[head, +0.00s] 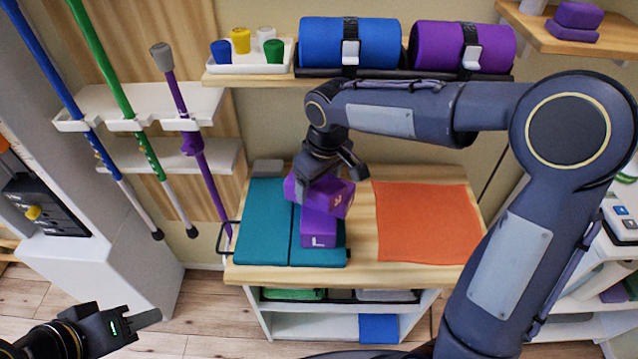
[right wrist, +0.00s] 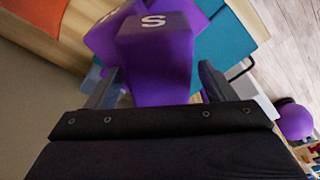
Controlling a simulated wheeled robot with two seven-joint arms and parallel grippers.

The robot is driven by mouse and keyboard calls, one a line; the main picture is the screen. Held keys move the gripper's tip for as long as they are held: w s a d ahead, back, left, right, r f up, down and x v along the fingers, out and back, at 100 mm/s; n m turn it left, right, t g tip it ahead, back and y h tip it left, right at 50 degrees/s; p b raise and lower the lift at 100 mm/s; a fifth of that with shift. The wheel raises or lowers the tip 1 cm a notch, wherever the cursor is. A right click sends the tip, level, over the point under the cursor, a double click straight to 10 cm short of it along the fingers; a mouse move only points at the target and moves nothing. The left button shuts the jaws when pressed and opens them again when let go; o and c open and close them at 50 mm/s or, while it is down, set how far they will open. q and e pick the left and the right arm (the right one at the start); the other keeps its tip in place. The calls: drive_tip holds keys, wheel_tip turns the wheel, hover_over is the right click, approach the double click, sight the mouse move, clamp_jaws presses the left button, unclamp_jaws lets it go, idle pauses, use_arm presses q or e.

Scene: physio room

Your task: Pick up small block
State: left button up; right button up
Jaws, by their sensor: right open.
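The small block, purple with a white S (right wrist: 156,48), fills the middle of the right wrist view, between the fingers of my right gripper (right wrist: 160,72). The fingers are apart, one on each side of it. In the head view my right gripper (head: 330,175) is over a stack of purple blocks and partly hides its top. A purple block marked L (head: 319,229) stands below, and a turned purple block with a pinkish letter (head: 338,200) sits above it. My left gripper (head: 145,318) is low at the left, empty and away from the blocks; its jaw opening is unclear.
The stack is on a teal folded mat (head: 262,225) on a wooden-topped cabinet (head: 365,272). An orange cloth (head: 425,222) lies to the right. A shelf with a blue roll (head: 318,42) and a purple roll (head: 440,45) is behind. Poles (head: 210,185) lean at the left.

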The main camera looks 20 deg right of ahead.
drive_tip(key=shift+c, duration=0.2)
drive_tip(key=c, duration=1.1)
drive_tip(key=shift+r, duration=0.15)
